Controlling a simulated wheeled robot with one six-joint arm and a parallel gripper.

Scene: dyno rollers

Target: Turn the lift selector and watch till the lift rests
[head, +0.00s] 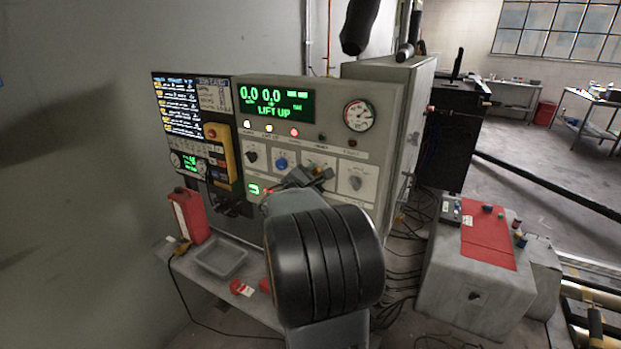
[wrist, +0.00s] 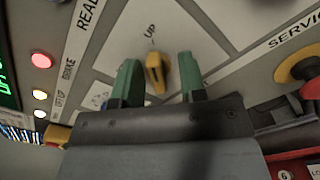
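The lift selector (wrist: 155,72) is a yellow knob on a pale panel, with the word UP printed above it in the wrist view. Its pointer end is towards UP. My gripper (wrist: 159,66) is open, with one green finger on each side of the knob and a visible gap to both. In the head view my gripper (head: 312,174) is at the lower middle of the control cabinet (head: 385,95) and hides the knob. The cabinet's green display (head: 275,102) reads 0.0 0.0 and LIFT UP.
A pressure gauge (head: 359,115) is at upper right. Below are a red can (head: 188,215) and a grey tray (head: 228,260). A grey box with a red top (head: 485,240) stands at right.

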